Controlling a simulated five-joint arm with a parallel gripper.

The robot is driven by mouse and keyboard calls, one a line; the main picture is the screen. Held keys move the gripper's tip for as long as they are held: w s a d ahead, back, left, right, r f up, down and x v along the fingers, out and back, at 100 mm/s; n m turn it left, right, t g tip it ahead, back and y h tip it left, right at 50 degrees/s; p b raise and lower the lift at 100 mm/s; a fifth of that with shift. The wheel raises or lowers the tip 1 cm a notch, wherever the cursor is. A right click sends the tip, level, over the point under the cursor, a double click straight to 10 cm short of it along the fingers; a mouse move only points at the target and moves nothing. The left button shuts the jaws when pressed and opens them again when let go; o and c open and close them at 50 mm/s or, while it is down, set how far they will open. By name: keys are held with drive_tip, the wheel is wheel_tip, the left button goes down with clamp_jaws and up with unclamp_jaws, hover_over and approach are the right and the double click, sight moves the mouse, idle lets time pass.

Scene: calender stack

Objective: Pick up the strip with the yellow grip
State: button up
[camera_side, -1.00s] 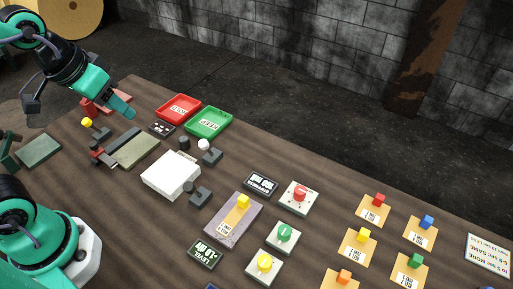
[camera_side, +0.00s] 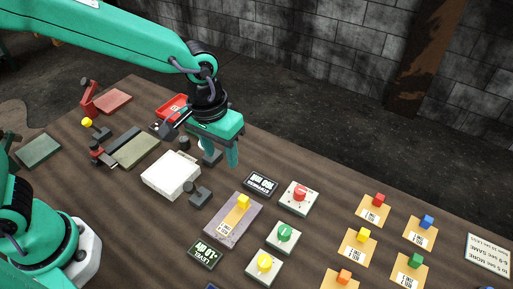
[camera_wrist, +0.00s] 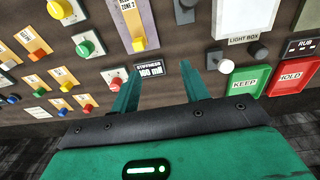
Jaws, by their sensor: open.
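A strip with a yellow grip (camera_side: 243,202) lies on a grey-purple pad near the table's middle. Its yellow grip shows in the wrist view (camera_wrist: 138,43), with the pad running off the top edge. Another orange strip with a yellow grip (camera_side: 363,236) lies among the strips on the right; it shows at the left of the wrist view (camera_wrist: 62,75). My gripper (camera_side: 232,158) is open and empty, above the table, behind the pad and apart from both strips. In the wrist view its fingers (camera_wrist: 160,85) point towards the stiffness display.
The stiffness display (camera_side: 262,184) and red knob (camera_side: 299,196) are close by. A white light box (camera_side: 170,175) stands left of the pad. Green (camera_side: 285,235) and yellow (camera_side: 264,263) knobs stand in front. Keep (camera_wrist: 249,80) and hold (camera_wrist: 290,78) trays lie at the back.

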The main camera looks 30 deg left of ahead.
hover_over(242, 199)
drive_tip(key=shift+g+y, duration=0.3)
drive_tip(key=shift+g, duration=0.1)
wheel_tip(242, 199, down, 5)
drive_tip(key=shift+s+d+r, duration=0.1)
drive_tip(key=shift+r, duration=0.05)
drive_tip(key=shift+f, duration=3.9)
clamp_jaws()
drive_tip(key=shift+r, duration=0.15)
